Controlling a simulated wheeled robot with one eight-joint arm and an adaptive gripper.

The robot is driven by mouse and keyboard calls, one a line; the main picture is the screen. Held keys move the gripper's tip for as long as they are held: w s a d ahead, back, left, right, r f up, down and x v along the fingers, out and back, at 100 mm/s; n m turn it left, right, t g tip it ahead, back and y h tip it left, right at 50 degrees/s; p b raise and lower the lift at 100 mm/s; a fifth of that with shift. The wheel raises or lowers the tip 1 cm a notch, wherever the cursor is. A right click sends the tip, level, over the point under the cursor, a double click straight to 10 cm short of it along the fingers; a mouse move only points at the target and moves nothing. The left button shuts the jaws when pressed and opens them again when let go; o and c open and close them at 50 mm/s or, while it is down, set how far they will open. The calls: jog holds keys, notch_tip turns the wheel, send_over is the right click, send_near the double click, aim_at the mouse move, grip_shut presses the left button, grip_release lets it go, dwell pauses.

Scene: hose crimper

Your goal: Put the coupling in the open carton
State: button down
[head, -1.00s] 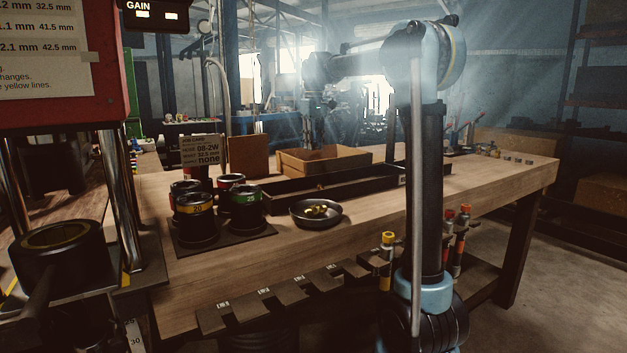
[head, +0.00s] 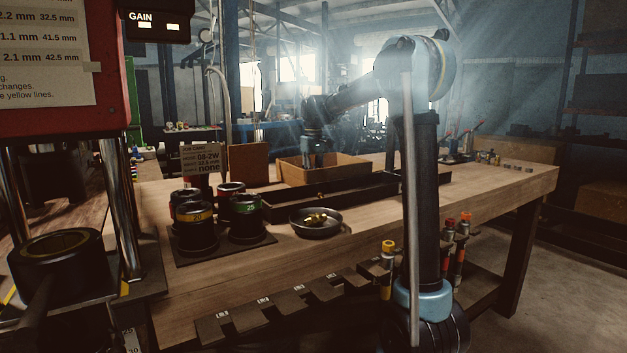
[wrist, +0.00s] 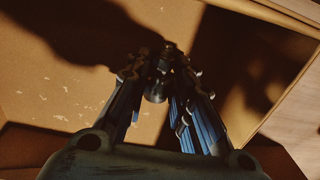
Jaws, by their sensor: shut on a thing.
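The open carton (head: 348,172) stands on the workbench behind the long dark tray. My gripper (head: 318,160) points down over it, with its lower end at or inside the carton's rim. In the wrist view, my gripper (wrist: 165,62) is shut on a small dark metallic piece, the coupling (wrist: 156,88), held between the fingers. The carton's brown inside (wrist: 50,90) fills most of that view, with the gripper's shadow on it. The coupling is hidden in the head view. I cannot tell whether it touches the carton floor.
A dark tray (head: 290,203) lies in front of the carton. A round bowl with brass pieces (head: 315,232), several banded dies (head: 195,228) on a mat and a job card (head: 201,158) stand nearer. The red crimper (head: 70,130) is at left.

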jog(key=c, duration=1.4)
grip_release()
jog(key=shift+f, duration=0.1)
notch_tip(320, 180, up, 12)
jog(key=shift+d, duration=0.15)
